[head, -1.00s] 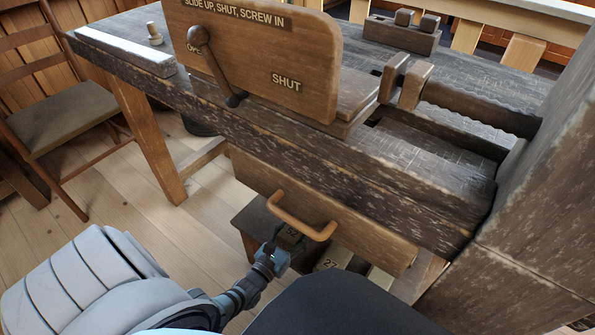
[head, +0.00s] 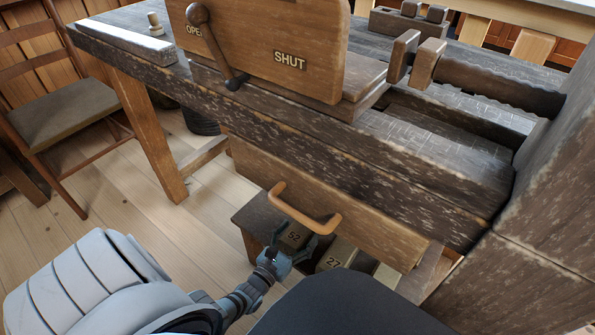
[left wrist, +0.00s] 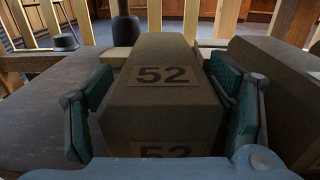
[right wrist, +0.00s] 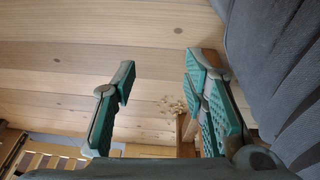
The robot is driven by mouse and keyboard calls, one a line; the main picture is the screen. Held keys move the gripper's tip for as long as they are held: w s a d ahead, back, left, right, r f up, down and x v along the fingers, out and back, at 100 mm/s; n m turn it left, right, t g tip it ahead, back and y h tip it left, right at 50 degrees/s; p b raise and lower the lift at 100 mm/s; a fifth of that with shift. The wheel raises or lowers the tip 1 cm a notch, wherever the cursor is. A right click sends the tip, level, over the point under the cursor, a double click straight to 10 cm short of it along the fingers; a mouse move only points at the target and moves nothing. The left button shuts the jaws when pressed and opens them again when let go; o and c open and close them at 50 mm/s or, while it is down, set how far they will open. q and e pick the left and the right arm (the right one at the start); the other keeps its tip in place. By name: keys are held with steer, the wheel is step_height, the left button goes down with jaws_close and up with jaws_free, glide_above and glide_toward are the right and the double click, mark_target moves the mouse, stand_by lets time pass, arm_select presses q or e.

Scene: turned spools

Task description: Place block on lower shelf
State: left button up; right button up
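A dark block marked 52 (head: 294,235) stands on a dark low surface (head: 254,213) under the bench, below a wooden handle. It fills the middle of the left wrist view (left wrist: 163,98). My left gripper (head: 293,246) is open, with one teal pad on each side of this block. I cannot tell whether either pad touches it. A block marked 27 (head: 336,255) stands to its right. My right gripper (right wrist: 160,80) is open and empty above the plank floor in the right wrist view. I cannot make out which surface is the lower shelf.
A board with a curved handle (head: 303,211) hangs close above the left gripper. The heavy bench (head: 330,150) carries an upright board marked SHUT (head: 262,45) with a lever. A chair (head: 60,105) stands at the left. The floor (head: 140,205) between is clear.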

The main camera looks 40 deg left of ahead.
mark_target(288, 246)
stand_by(0.3)
arm_select(q)
steer(key=shift+s+r, duration=0.1)
steer(key=shift+r, duration=0.05)
steer(key=s+p, duration=0.1)
steer(key=s, duration=0.1)
steer(key=s+p, duration=0.1)
steer(key=s, duration=0.1)
steer(key=shift+s+d+r+p, duration=0.15)
steer(key=shift+s+d+p, duration=0.05)
steer(key=shift+s+p, duration=0.15)
steer(key=s+p, duration=0.1)
steer(key=s, duration=0.6)
steer(key=d+f+n+g, duration=0.3)
steer(key=f+n+g, duration=0.45)
steer(key=n, duration=0.75)
steer(key=s+d+f+n+g, duration=0.1)
steer(key=s+n, duration=0.4)
steer(key=n, duration=0.5)
steer(key=s+d+f+n+g, duration=0.2)
steer(key=s+n+g, duration=0.2)
steer(key=n, duration=0.6)
steer(key=shift+s+d+g+h, duration=0.4)
steer(key=shift+g, duration=0.65)
arm_select(e)
step_height(288, 246, down, 9)
steer(key=shift+d+r+m+t, duration=0.2)
steer(key=shift+d+m+t, duration=0.1)
steer(key=shift+d+m, duration=0.15)
